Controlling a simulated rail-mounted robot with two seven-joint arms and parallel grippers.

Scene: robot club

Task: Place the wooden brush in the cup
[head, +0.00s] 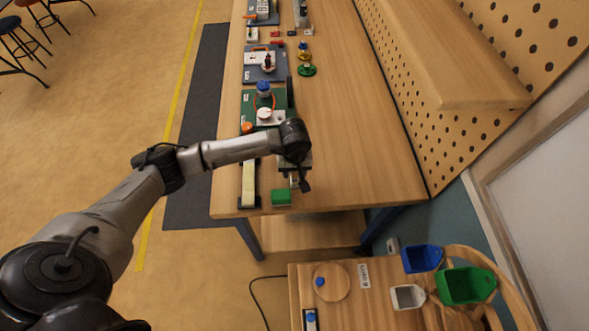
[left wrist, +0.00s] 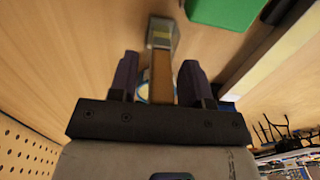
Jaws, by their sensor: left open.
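My left gripper (head: 301,182) is low over the near end of the long workbench, pointing down. In the left wrist view the two dark fingers (left wrist: 157,68) are open, on either side of the brown wooden handle of the brush (left wrist: 160,76). The brush has a grey end (left wrist: 162,33) beyond the fingertips. I cannot tell whether either finger touches the handle. A pale, blue-edged round thing shows partly behind the fingers; I cannot tell whether it is the cup. No cup is clearly identifiable in the head view. My right gripper is not in view.
A green block (head: 281,198) sits close beside the gripper, with a pale strip in a dark holder (head: 249,185) to its left. Boards with parts (head: 264,60) line the bench's left side. Its middle is clear. Blue, green and white bins (head: 408,296) stand at lower right.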

